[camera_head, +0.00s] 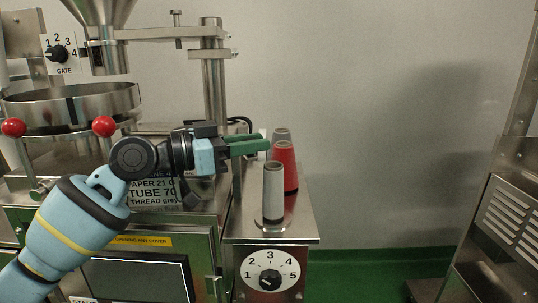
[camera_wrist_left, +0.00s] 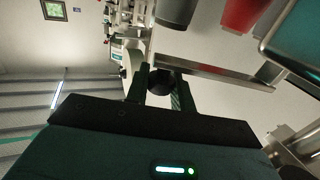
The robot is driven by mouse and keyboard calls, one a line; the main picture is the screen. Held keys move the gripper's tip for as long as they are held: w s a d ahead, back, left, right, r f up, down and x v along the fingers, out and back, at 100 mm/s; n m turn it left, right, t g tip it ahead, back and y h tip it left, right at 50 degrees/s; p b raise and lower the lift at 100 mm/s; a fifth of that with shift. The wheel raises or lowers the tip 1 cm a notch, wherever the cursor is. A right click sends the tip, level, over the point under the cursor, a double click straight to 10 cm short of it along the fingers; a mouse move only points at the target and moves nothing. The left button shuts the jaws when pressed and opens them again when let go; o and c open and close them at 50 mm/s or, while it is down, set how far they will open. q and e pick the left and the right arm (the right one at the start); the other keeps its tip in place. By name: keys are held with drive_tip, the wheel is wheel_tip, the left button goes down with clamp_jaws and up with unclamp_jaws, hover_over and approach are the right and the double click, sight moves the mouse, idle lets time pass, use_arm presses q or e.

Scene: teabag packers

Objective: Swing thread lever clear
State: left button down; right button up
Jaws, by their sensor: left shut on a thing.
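My left gripper (camera_head: 262,146) reaches in from the left above the side stand, its green fingers level and pointing right, just behind the front grey thread cone. In the left wrist view its fingers (camera_wrist_left: 160,92) are shut on a dark round knob (camera_wrist_left: 160,82), which I take for the thread lever's knob. The rest of the lever is hidden or cannot be made out. The front grey cone (camera_head: 272,195), a red cone (camera_head: 284,168) and a rear grey cone (camera_head: 281,134) stand upright on the stand's metal top (camera_head: 305,226). My right gripper is not in view.
A numbered dial (camera_head: 270,280) is on the stand's front. The packing machine with red ball knobs (camera_head: 103,126) and a gate dial (camera_head: 57,53) stands at left. A steel post (camera_head: 213,85) rises behind my gripper. Another metal machine (camera_head: 510,220) is at right; green floor lies between.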

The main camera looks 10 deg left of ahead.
use_arm(q)
drive_tip(key=shift+a+f, duration=0.1)
drive_tip(key=shift+f, duration=0.1)
drive_tip(key=c, duration=1.3)
unclamp_jaws()
drive_tip(key=shift+c, duration=0.2)
drive_tip(key=shift+o, duration=0.7)
drive_tip(key=shift+r, duration=0.15)
drive_tip(key=b+v, duration=0.1)
drive_tip(key=v, duration=0.6)
drive_tip(key=shift+s+a, duration=0.2)
drive_tip(key=shift+a, duration=0.15)
